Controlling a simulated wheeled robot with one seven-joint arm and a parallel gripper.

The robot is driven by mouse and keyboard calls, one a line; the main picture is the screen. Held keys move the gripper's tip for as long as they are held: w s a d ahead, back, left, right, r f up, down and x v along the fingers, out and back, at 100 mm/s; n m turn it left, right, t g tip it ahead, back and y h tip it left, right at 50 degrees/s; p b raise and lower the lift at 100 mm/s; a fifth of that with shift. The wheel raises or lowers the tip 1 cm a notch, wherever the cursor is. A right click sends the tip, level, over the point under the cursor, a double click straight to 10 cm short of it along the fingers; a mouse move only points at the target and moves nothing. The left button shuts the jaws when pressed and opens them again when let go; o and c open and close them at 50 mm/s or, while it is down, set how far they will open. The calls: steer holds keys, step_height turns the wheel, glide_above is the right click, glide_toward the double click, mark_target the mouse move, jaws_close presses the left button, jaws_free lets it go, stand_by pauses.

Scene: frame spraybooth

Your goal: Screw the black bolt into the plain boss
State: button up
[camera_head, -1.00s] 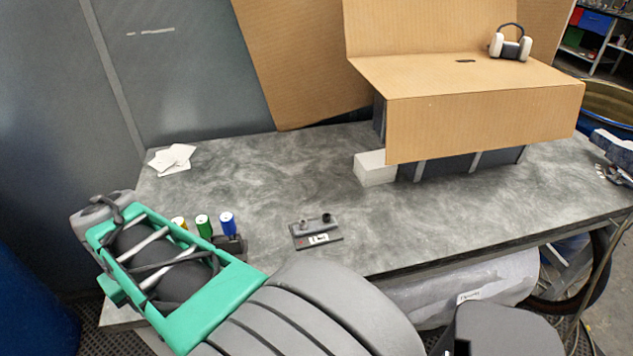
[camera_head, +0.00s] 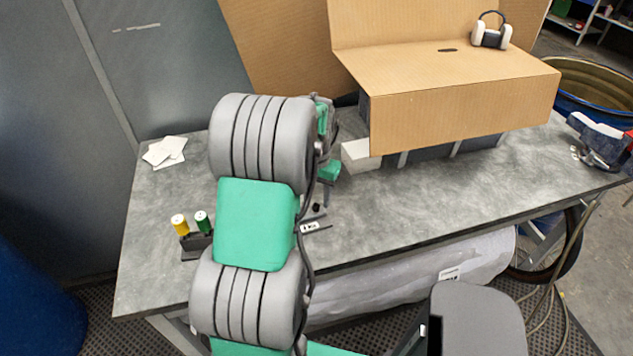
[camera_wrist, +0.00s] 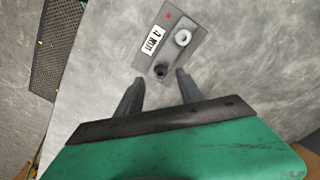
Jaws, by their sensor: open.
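A grey plate (camera_wrist: 172,40) with a label and a small red mark lies on the bench, partly hidden by my arm in the head view (camera_head: 309,227). A pale, ring-topped boss (camera_wrist: 182,37) stands near the red mark. A dark, round-topped piece, which looks like the black bolt (camera_wrist: 160,70), stands upright at the other end, away from the mark. I cannot tell how deep it sits or whether it is threaded into a boss. My gripper (camera_wrist: 160,78) is open, its fingers spread on either side of the dark piece, apparently without touching it.
Yellow (camera_head: 180,224) and green (camera_head: 202,221) cylinders stand by a dark holder (camera_head: 196,245), left of my arm. A cardboard box (camera_head: 460,105) and white block (camera_head: 360,156) stand behind and right. White cards (camera_head: 165,152) lie at back left.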

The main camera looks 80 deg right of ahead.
mark_target(316, 209)
steer(key=shift+f, duration=1.4)
steer(key=shift+c, duration=0.4)
jaws_close()
steer(key=shift+c, duration=2.4)
jaws_free()
jaws_close()
steer(key=m, duration=0.4)
steer(key=shift+m, duration=0.3)
